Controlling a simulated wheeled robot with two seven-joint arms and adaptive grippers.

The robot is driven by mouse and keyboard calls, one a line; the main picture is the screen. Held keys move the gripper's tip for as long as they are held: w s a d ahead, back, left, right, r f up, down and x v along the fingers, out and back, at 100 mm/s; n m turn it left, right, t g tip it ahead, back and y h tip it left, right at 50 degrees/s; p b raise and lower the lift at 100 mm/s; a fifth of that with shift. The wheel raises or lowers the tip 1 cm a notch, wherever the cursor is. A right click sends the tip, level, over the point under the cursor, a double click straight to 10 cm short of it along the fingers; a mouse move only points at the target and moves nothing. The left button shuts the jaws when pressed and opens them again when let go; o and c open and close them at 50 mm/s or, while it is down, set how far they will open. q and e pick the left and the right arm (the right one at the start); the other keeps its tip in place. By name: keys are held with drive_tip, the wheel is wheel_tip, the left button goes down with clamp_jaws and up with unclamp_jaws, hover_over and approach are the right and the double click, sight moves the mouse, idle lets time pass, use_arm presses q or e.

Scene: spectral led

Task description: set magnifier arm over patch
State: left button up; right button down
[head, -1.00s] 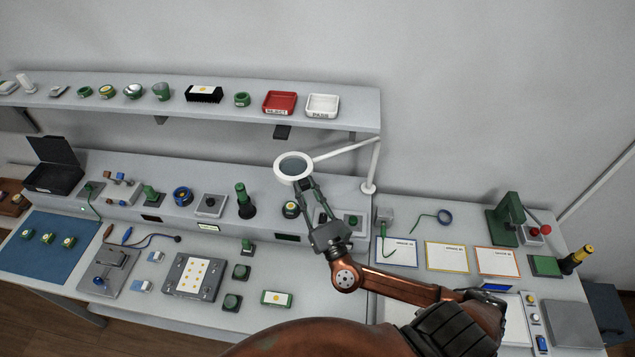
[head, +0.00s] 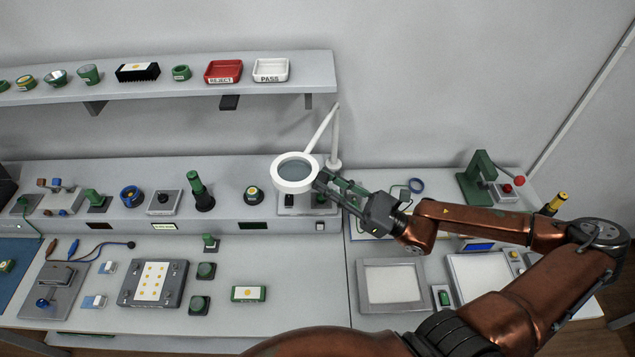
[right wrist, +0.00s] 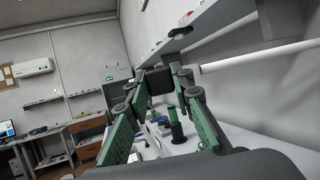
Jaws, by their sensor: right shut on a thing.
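The magnifier has a white ring around a clear lens (head: 295,172) and a jointed white arm (head: 321,128) on a post (head: 335,140) at the bench's back. I cannot tell which item is the patch; a board with a yellow-dotted white sheet (head: 153,282) lies front left. In the right wrist view the green finger pads (right wrist: 160,100) show, but the ring is not clear. My left gripper is out of view.
A shelf (head: 210,80) holds a red REJECT tray (head: 223,71) and a white PASS tray (head: 271,70) above the ledge. A green press (head: 480,178) stands at the right. Several small parts line the ledge.

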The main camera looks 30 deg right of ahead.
drive_tip(key=shift+s+d+f, duration=0.1)
drive_tip(key=shift+s+d, duration=0.15)
drive_tip(key=shift+d, duration=0.05)
drive_tip(key=shift+s+d+y, duration=0.15)
drive_tip(key=shift+d+y, duration=0.05)
drive_tip(key=shift+y, duration=0.1)
drive_tip(key=shift+s+d+n+g, duration=0.15)
drive_tip(key=shift+n+g, duration=0.15)
drive_tip(key=shift+g, duration=0.1)
drive_tip(key=shift+d+y, duration=0.1)
drive_tip(key=shift+y, duration=0.2)
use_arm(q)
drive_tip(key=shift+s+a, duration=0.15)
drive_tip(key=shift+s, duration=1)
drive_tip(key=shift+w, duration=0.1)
